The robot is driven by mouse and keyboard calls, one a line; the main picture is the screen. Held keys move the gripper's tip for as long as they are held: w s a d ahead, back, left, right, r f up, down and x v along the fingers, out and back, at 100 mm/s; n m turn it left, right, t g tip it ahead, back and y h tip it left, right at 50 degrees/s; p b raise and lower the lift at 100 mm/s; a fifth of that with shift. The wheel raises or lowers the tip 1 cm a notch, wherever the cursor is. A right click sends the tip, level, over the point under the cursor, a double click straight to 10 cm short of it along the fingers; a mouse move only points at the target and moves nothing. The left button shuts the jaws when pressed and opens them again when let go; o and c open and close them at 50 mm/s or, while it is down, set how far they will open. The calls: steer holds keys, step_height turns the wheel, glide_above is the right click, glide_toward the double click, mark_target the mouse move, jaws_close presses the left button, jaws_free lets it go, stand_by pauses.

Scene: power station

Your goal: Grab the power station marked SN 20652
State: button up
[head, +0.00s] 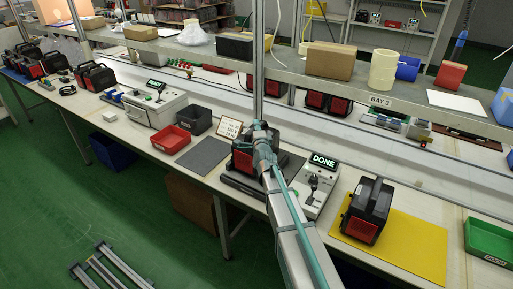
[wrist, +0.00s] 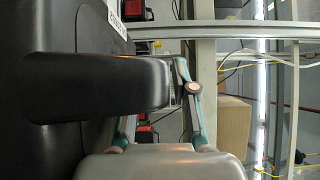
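A black power station with a red panel (head: 241,163) stands on the bench under my gripper (head: 262,145), partly hidden by it and my arm. In the wrist view a black handle (wrist: 100,85) and dark body fill the left side, with the edge of a white label (wrist: 114,14). The teal fingers of my gripper (wrist: 158,100) are at the handle; the left one is mostly hidden behind it, and the right one is beside its end. Whether they press on it cannot be told. Another black and red power station (head: 370,205) stands on the yellow mat. No serial number is readable.
A tester reading DONE (head: 318,185) stands right of my gripper. A metal upright (head: 258,70) and the long shelf (head: 330,85) are close behind. A grey mat (head: 203,154), red bin (head: 171,139) and black bin (head: 194,120) lie left; a green tray (head: 488,241) lies right.

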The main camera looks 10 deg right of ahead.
steer(key=shift+c, duration=0.3)
steer(key=shift+s, duration=0.1)
jaws_close()
steer(key=shift+r, duration=0.2)
